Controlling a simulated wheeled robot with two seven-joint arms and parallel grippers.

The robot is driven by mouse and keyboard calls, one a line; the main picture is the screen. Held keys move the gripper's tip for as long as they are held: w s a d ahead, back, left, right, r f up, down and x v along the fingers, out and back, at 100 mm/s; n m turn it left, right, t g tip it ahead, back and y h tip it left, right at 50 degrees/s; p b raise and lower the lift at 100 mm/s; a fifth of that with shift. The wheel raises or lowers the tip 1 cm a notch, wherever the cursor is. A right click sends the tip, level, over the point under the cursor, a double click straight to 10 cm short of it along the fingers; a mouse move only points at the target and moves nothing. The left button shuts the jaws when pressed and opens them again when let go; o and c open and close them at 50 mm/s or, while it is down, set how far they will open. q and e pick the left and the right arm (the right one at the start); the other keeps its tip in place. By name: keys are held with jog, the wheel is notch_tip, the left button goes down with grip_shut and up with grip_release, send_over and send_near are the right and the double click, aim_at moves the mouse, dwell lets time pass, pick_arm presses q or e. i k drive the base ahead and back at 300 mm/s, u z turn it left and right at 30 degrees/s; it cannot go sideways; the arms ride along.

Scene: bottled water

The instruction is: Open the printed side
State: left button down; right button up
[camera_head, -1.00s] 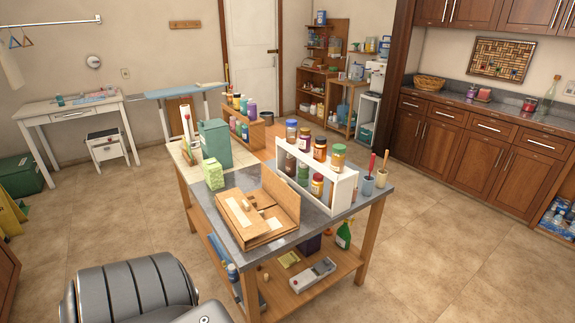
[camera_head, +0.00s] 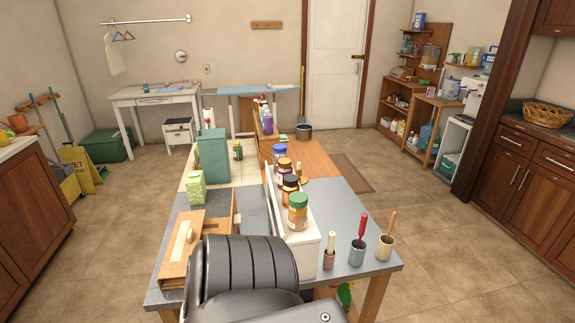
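A brown cardboard box (camera_head: 178,262) lies at the near left of the work table. It has a pale strip along its top and an upright panel on its right side. My dark ribbed arm part hides its near right portion. I cannot make out a printed side on it. Neither of my grippers shows in the head view.
The grey-topped table (camera_head: 345,205) carries a white rack (camera_head: 305,243) of jars, several tool cups, a green box (camera_head: 212,156) and a small light-green carton (camera_head: 196,188). Floor is open on both sides. A yellow wet-floor sign (camera_head: 78,167) stands left; wooden cabinets (camera_head: 525,180) stand right.

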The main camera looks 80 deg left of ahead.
aim_at(235, 220)
jog(key=i, duration=0.7)
jog(key=u, duration=3)
jog(key=k, duration=0.5)
jog(key=z, duration=0.3)
